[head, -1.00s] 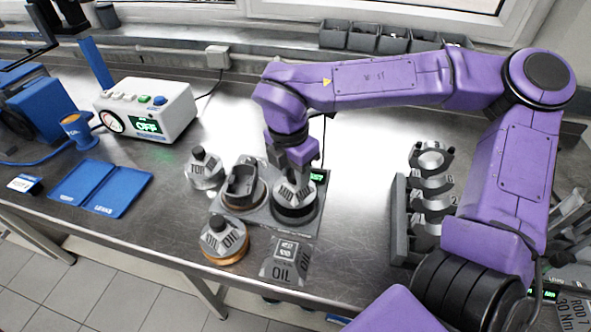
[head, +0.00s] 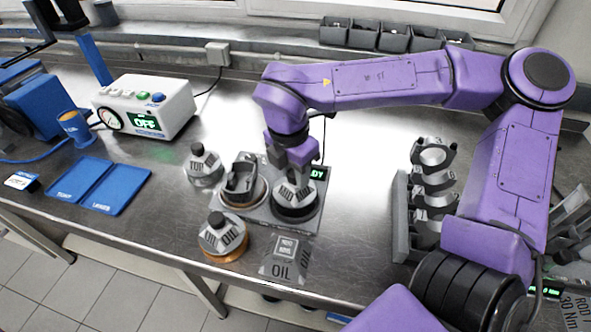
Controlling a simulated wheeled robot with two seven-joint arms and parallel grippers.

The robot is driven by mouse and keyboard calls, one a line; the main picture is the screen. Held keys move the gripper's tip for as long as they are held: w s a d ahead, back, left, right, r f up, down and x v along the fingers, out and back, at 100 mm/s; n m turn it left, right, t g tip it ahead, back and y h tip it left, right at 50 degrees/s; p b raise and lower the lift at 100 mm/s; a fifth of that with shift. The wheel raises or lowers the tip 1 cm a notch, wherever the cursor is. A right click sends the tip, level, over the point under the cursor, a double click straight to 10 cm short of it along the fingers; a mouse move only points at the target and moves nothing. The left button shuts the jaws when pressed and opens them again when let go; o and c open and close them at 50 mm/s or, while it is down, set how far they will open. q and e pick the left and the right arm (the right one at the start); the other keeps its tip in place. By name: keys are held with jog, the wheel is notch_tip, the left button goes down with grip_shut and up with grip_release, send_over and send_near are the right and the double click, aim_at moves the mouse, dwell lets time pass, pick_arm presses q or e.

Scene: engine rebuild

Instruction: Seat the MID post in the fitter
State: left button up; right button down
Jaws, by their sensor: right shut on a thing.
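The MID post (head: 294,196) is a grey piece on a black round base, with lettering on its sloped faces. It sits at the right-hand place of the fitter (head: 282,224), a grey plate with a green-lit display (head: 318,173). My right gripper (head: 298,164) comes down from above and is shut on the top of the MID post, hiding its knob. The post looks upright; whether its base is fully down on the plate cannot be told. My left gripper is not in view.
The TOP post (head: 203,166) stands left of the fitter. Grey ring holders (head: 433,190) are at right. Blue trays (head: 100,188) and a white meter (head: 145,107) are at left.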

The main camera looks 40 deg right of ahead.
jog(key=shift+c, duration=1.5)
grip_release()
jog(key=shift+r+p, duration=2.4)
jog(key=shift+r, duration=0.8)
jog(key=shift+f, duration=0.1)
